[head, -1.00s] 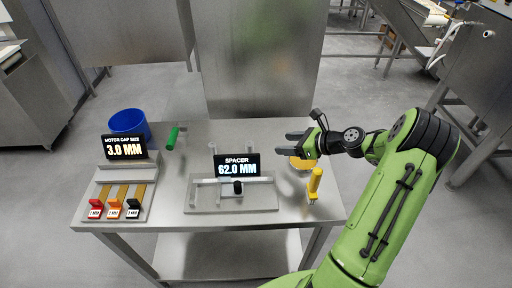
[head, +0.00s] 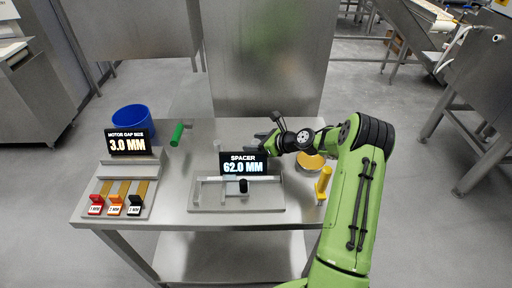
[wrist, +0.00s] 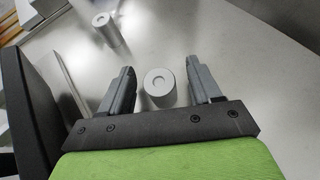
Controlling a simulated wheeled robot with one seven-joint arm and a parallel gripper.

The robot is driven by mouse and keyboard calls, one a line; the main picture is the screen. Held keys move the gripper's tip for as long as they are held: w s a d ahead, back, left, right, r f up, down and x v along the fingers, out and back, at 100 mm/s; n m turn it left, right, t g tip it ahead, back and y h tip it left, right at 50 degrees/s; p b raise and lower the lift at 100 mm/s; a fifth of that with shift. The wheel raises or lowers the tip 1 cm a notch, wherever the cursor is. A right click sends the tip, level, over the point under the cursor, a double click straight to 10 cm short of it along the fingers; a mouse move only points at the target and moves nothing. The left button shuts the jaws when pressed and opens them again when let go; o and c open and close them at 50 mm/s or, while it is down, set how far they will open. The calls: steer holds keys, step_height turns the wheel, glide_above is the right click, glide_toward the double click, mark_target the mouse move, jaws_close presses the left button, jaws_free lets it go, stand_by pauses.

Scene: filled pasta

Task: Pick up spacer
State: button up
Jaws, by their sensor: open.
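A light grey cylindrical spacer (wrist: 160,88) with a round recess in its top stands upright between my gripper's two fingers in the wrist view. My gripper (wrist: 161,85) is open, a finger on each side of it, with a small gap visible on both sides. A second grey cylinder (wrist: 108,28) stands farther off, up and left. In the head view my gripper (head: 264,142) is just behind the right end of the "SPACER 62.0 MM" display (head: 243,164). A pale cylinder (head: 221,146) shows behind the display's left end. The spacer between the fingers cannot be made out there.
The metal table (head: 180,185) also holds a grey measuring fixture (head: 270,200), a blue bin (head: 133,123), a green handle (head: 177,134), a yellow-handled tool (head: 323,183), a yellow round dish (head: 311,162) and a motor cap rack (head: 115,208). The display stands close to my gripper.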

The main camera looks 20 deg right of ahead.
steer(key=c, duration=1.1)
